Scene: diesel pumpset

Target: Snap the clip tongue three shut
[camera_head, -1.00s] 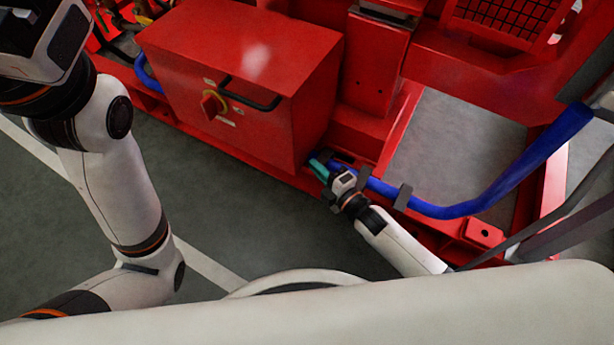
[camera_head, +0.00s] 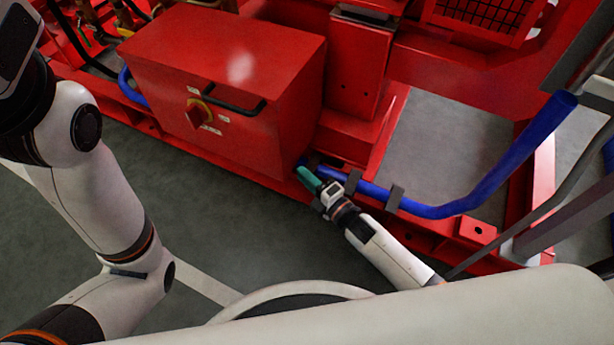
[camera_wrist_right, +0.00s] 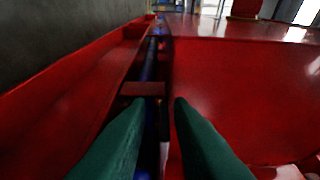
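A blue hose (camera_head: 430,210) runs along the red base frame, and it also shows in the right wrist view (camera_wrist_right: 150,66). Dark clips sit on it, one beside my right wrist (camera_head: 351,184) and one farther right (camera_head: 395,197). My right gripper (camera_head: 308,179) has green fingers and is low by the red box's lower corner. In the right wrist view, its fingertips (camera_wrist_right: 159,102) are apart. A dark crosspiece (camera_wrist_right: 143,89) lies over the hose just ahead of them, and a dark upright part shows between them. I cannot tell which part is the tongue, or whether a finger touches it. My left gripper is out of view.
A red box (camera_head: 225,85) with a black handle and a red switch stands above the right gripper. The frame rail (camera_wrist_right: 75,95) and a large red panel (camera_wrist_right: 240,95) flank the fingers closely. The grey floor (camera_head: 200,225) in front is clear.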

